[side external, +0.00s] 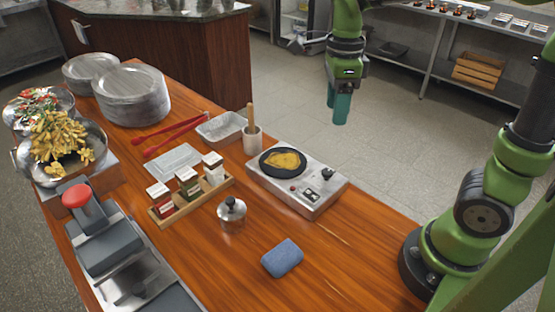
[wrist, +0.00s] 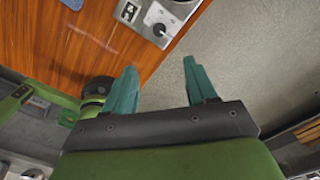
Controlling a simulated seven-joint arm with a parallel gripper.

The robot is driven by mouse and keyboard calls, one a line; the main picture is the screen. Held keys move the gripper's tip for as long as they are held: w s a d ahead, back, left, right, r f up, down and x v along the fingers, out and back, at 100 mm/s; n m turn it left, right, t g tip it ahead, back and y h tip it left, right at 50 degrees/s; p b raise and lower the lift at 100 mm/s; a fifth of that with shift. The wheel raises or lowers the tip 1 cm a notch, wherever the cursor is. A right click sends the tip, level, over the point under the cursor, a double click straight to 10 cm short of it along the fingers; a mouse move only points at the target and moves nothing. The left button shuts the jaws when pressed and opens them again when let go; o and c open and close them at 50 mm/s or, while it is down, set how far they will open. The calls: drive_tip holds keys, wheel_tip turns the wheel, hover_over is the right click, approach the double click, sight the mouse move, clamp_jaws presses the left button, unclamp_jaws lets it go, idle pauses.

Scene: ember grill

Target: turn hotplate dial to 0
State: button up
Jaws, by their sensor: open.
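The hotplate (side external: 318,202) is a silver box on the wooden counter, with a black round plate holding something yellow. Its black dial (side external: 327,174) is at the right end of the top. In the wrist view the dial (wrist: 159,29) shows at the top, a dark knob with a pale mark, on the corner of the hotplate (wrist: 182,8). The number it points to is too small to read. My gripper (side external: 340,115) has teal fingers and hangs above the floor side of the counter, apart from the dial. In the wrist view my gripper (wrist: 160,75) is open and empty.
Near the hotplate stand a white cup with a wooden handle (side external: 252,139), a metal lidded pot (side external: 232,212), a bottle rack (side external: 190,202) and a blue sponge (side external: 282,258). The counter (side external: 345,265) is bare right of the sponge.

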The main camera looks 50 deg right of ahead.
sight(328, 171)
wheel_tip(328, 171, down, 17)
drive_tip(key=shift+r, duration=0.1)
idle(0.4)
drive_tip(key=c, duration=1.1)
drive_tip(key=shift+o, duration=0.2)
